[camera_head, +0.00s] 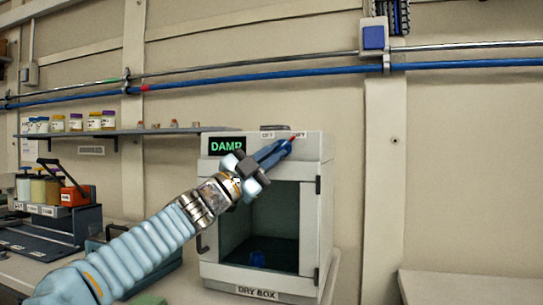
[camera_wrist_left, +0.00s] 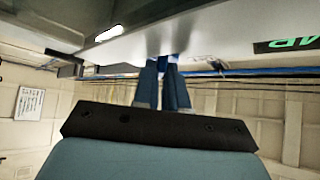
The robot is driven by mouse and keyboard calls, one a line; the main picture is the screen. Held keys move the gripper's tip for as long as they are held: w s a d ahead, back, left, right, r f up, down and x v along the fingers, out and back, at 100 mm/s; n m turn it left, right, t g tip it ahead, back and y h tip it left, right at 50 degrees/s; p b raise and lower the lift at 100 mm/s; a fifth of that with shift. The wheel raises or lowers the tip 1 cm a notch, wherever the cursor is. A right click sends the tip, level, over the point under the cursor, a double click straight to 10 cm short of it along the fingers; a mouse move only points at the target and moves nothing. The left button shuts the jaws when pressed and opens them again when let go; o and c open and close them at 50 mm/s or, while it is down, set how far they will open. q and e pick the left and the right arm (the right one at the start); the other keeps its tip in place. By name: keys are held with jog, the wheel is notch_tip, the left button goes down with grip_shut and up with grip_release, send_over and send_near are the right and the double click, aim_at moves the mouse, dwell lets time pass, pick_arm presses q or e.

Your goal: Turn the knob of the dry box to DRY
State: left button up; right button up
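The dry box (camera_head: 325,210) is a white cabinet with a dark front window and a DRY BOX label at its foot. Its green display (camera_head: 227,144) reads DAMP. Labels reading OFF and, partly covered, DRY sit along the top of its front panel. My left gripper (camera_head: 285,148) has its blue fingertips at this panel, below the labels, where they hide the knob; a small red mark shows at the tips. In the left wrist view, the fingers (camera_wrist_left: 163,72) stand close together at the panel, with something small and blue between the tips. Whether they grip it is unclear.
A shelf with jars (camera_head: 94,121) runs along the wall at left. A rack with bottles and an orange item (camera_head: 75,196) stands on the left bench. The bench at lower right (camera_head: 470,288) looks bare.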

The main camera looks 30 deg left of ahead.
pick_arm(q)
jog(key=shift+o, duration=0.9)
jog(key=shift+d, duration=0.1)
jog(key=shift+s+f, duration=0.1)
jog(key=shift+s, duration=0.05)
jog(key=b+v, duration=0.3)
jog(key=v, duration=1)
jog(key=shift+f, duration=0.15)
jog(key=shift+s, duration=0.15)
